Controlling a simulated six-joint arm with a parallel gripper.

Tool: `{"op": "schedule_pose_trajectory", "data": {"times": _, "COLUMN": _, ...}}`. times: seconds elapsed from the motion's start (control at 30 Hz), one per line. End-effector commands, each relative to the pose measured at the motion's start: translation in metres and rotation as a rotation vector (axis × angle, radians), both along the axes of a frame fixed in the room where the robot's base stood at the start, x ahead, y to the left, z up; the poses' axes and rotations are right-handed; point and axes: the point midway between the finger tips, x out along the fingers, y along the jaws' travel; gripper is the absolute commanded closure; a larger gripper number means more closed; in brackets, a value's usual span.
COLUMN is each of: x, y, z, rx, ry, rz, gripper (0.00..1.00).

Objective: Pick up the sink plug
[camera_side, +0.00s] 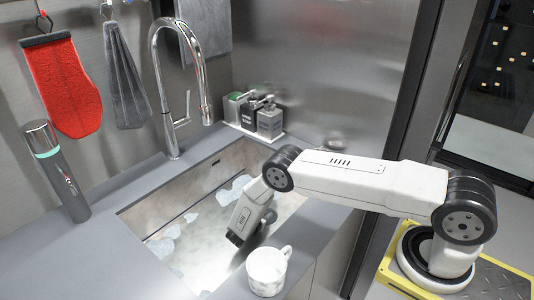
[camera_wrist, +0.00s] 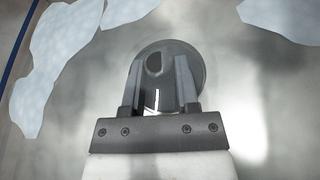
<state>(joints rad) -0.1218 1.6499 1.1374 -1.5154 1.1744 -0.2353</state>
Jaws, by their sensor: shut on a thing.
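The sink plug (camera_wrist: 194,60) is a dark grey disc with a raised knob (camera_wrist: 154,64), seen in the wrist view. My gripper (camera_wrist: 160,84) has its two fingers on either side of the plug's middle, shut on it. In the side view my gripper (camera_side: 236,236) points down into the sink (camera_side: 206,212). The plug is hidden there behind the gripper and the sink's edge. I cannot tell whether the plug touches the sink floor.
Pale bluish foam patches (camera_side: 163,246) lie in the sink. A white mug (camera_side: 267,272) stands on the front counter edge, close to my gripper. A tall chrome faucet (camera_side: 180,75) rises behind, with soap bottles (camera_side: 269,122) beside it. A dark bottle (camera_side: 57,172) stands left.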

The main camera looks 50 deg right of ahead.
Motion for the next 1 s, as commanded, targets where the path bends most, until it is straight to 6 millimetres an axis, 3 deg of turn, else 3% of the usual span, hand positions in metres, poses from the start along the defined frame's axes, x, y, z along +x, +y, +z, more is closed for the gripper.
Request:
{"op": "schedule_pose_trajectory", "data": {"times": 0.37, "x": 0.001, "y": 0.000, "z": 0.017, "rx": 0.000, "ry": -0.001, "rz": 0.000, "gripper": 1.00}}
{"op": "schedule_pose_trajectory", "data": {"times": 1.0, "x": 0.001, "y": 0.000, "z": 0.088, "rx": -0.001, "ry": -0.001, "rz": -0.001, "gripper": 1.00}}
